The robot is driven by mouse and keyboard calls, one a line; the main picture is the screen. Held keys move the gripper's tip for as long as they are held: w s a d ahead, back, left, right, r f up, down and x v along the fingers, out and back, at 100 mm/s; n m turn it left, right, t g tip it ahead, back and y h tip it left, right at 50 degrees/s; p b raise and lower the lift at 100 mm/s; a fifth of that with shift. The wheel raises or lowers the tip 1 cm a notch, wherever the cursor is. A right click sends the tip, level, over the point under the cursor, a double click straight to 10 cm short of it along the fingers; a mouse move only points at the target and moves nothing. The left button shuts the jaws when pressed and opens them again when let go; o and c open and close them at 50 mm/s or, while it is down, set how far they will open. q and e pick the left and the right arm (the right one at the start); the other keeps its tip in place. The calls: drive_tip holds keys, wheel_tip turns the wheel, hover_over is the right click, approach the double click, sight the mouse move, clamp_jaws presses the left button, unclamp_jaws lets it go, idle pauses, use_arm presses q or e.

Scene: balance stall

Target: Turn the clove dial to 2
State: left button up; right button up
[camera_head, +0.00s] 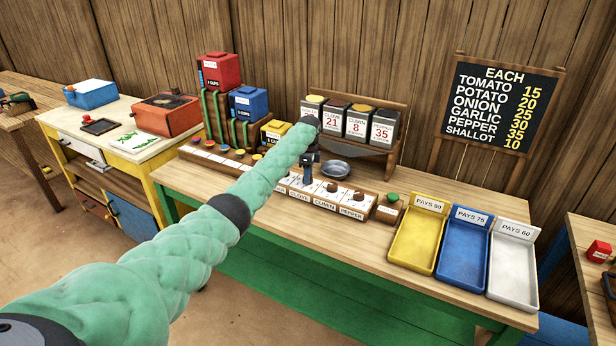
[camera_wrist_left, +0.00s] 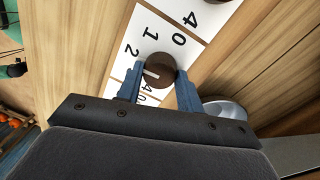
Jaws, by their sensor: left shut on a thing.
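The clove dial is a round dark brown knob with a pale pointer mark; in the left wrist view the knob (camera_wrist_left: 163,68) sits between my fingers. The mark points left, close to the printed 2; I cannot tell its exact setting. In the head view my left gripper (camera_head: 307,182) reaches down over the white dial strip, at the CLOVE label (camera_head: 298,193), and hides much of this dial. My left gripper (camera_wrist_left: 160,88) is shut on the knob, one blue finger on each side. My right gripper is not in view.
Cumin (camera_head: 332,187) and pepper (camera_head: 358,196) knobs stand close to the right. A green button (camera_head: 393,197) is beyond them. Yellow (camera_head: 404,262), blue (camera_head: 447,275) and white (camera_head: 500,287) trays lie at right.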

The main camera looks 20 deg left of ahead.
use_arm(q)
drive_tip(key=shift+m, duration=0.4)
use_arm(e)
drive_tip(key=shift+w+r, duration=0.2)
use_arm(q)
drive_tip(key=shift+r, duration=0.1)
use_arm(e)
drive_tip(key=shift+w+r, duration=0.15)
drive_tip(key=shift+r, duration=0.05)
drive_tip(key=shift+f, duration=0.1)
use_arm(q)
drive_tip(key=o, duration=1)
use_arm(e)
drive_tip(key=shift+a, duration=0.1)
use_arm(q)
drive_tip(key=shift+r, duration=0.1)
drive_tip(key=shift+w+r+b, duration=0.1)
drive_tip(key=shift+r+b, duration=0.25)
drive_tip(key=shift+b, duration=0.1)
drive_tip(key=shift+w+r+b, duration=0.15)
drive_tip(key=shift+r+b, duration=0.45)
drive_tip(key=shift+r, duration=1.1)
drive_tip(key=shift+w+r+b, duration=0.1)
drive_tip(key=shift+r+b, duration=0.45)
drive_tip(key=shift+r, duration=1.1)
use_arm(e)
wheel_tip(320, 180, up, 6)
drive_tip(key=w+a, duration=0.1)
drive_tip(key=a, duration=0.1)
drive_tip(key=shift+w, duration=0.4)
